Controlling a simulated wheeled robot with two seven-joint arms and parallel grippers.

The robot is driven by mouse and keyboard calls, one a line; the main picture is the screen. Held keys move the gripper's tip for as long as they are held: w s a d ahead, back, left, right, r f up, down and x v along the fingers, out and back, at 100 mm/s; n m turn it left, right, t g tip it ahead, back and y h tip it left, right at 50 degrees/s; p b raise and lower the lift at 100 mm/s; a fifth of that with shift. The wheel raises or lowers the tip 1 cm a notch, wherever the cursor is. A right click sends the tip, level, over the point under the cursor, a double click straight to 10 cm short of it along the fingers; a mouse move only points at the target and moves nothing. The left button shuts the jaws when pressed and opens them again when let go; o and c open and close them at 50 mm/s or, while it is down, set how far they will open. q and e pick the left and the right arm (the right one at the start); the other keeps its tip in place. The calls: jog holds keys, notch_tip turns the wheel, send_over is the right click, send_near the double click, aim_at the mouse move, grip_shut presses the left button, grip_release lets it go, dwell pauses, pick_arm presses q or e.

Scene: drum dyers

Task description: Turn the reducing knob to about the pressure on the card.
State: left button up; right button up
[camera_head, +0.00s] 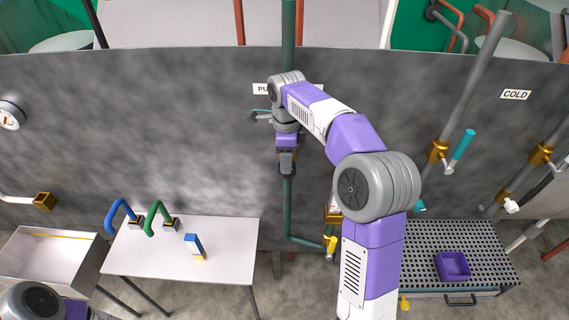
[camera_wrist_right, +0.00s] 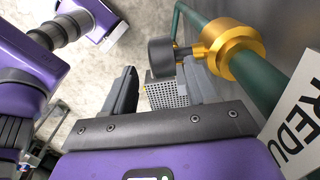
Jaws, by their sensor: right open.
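In the right wrist view a dark round knob (camera_wrist_right: 161,57) sits on a brass valve body (camera_wrist_right: 238,52) on a green pipe (camera_wrist_right: 187,22). A white plate reading "REDU" (camera_wrist_right: 298,125) is cut off at the right. My right gripper (camera_wrist_right: 158,75) is open and empty. The knob shows between its fingertips in the picture; I cannot tell whether it lies at their depth. In the head view my right gripper (camera_head: 287,165) points down in front of the green pipe (camera_head: 288,212), and the knob is hidden. No readable pressure card shows. My left gripper is out of view.
A white table (camera_head: 225,265) holds blue and green bent handles and a small blue item (camera_head: 193,243). A gauge (camera_head: 11,113) is at the far left. A brass valve (camera_head: 331,213) is half hidden by my right arm.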

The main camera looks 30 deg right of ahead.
aim_at(293, 174)
jog(key=shift+w+f, duration=0.15)
jog(key=shift+f, duration=1.75)
jog(key=c, duration=1)
